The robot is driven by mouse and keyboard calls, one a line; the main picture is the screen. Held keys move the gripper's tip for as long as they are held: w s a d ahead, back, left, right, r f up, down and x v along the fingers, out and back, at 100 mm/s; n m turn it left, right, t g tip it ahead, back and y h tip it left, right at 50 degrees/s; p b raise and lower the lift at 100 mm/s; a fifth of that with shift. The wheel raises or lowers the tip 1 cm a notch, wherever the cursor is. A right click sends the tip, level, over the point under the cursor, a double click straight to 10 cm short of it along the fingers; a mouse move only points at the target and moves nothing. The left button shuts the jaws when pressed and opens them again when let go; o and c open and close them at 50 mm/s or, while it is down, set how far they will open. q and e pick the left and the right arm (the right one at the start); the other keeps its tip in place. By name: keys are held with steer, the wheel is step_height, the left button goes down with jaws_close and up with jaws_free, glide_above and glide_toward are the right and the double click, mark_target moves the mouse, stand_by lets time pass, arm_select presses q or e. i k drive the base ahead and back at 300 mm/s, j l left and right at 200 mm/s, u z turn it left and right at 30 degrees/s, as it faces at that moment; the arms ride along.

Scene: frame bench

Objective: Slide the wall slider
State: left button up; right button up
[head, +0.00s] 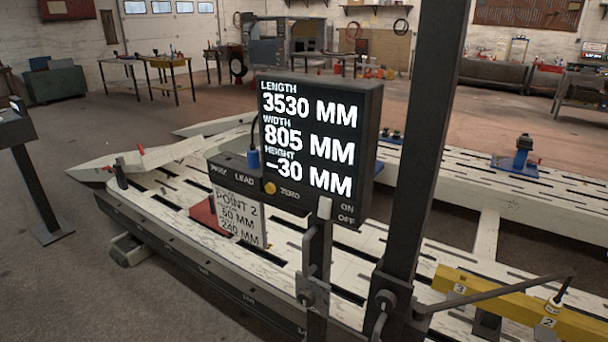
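A dark measuring unit (372,130) stands in the middle, with a lit screen reading length 3530 mm, width 805 mm and height -30 mm. Below the screen is a ledge marked PARK, LEAD, ZERO, ON and OFF. A small white slider-like piece (324,208) sits at the ledge, left of the ON and OFF marks. No part is labelled as a wall slider, so I cannot tell for certain which one it is. Neither of my grippers is in view.
A tall dark post (425,130) rises right of the screen. A yellow numbered beam (490,295) carries a thin arm and probe (558,296). The white slotted frame bench (150,205) spreads behind. A dark stand (35,160) is at left. Floor between the stand and bench is clear.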

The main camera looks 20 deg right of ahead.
mark_target(396, 325)
steer(key=z, duration=1.1)
